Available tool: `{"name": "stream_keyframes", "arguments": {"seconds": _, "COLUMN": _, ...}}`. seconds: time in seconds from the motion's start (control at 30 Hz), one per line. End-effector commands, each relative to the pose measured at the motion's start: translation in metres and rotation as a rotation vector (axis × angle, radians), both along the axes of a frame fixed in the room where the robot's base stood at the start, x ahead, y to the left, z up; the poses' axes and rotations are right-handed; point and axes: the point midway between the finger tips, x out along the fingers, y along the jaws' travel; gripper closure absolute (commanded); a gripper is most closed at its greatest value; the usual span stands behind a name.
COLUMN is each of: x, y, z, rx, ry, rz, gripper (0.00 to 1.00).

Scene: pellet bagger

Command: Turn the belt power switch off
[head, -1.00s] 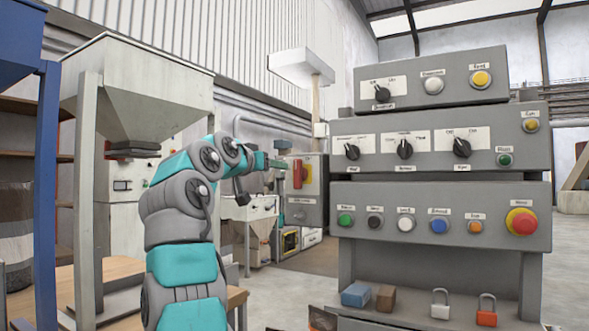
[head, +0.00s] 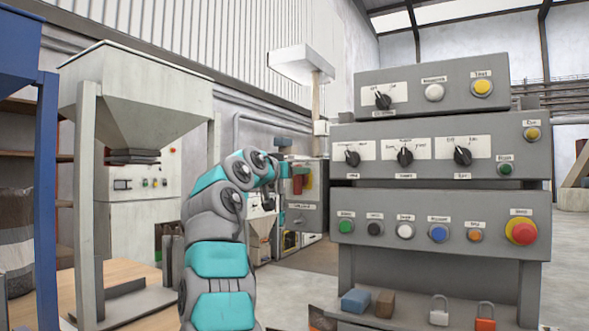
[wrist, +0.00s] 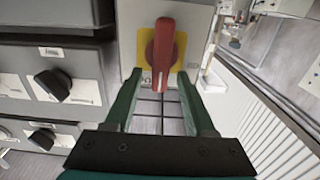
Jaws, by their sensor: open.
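A red rotary handle (wrist: 165,45) on a yellow plate (wrist: 148,47) is mounted on a grey switch box (wrist: 197,22). The handle points up and down in the wrist view. My gripper (wrist: 159,80) is open, with its two green fingers on either side of the handle's lower end in the wrist view. I cannot tell whether they touch it. In the head view the grey box (head: 308,218) stands left of the large control panel. The label on the box is too small to read.
The control panel (head: 440,187), with several knobs and buttons, stands close to the right of the box. Black selector knobs (wrist: 52,85) show at the left of the wrist view. A hopper (head: 137,95) and a table (head: 135,318) stand on the left.

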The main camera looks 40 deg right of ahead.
Motion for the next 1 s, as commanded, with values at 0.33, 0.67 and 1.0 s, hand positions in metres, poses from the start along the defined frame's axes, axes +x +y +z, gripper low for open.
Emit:
{"name": "stream_keyframes", "arguments": {"seconds": 0.33, "x": 0.0000, "y": 0.0001, "z": -0.0001, "rx": 0.000, "ry": 0.000, "rz": 0.000, "gripper": 0.62}}
{"name": "stream_keyframes", "arguments": {"seconds": 0.67, "x": 0.0001, "y": 0.0002, "z": -0.0001, "rx": -0.001, "ry": 0.000, "rz": 0.001, "gripper": 0.99}}
{"name": "stream_keyframes", "arguments": {"seconds": 1.0, "x": 0.0000, "y": 0.0002, "z": 0.0000, "rx": -0.001, "ry": 0.000, "rz": 0.001, "gripper": 1.00}}
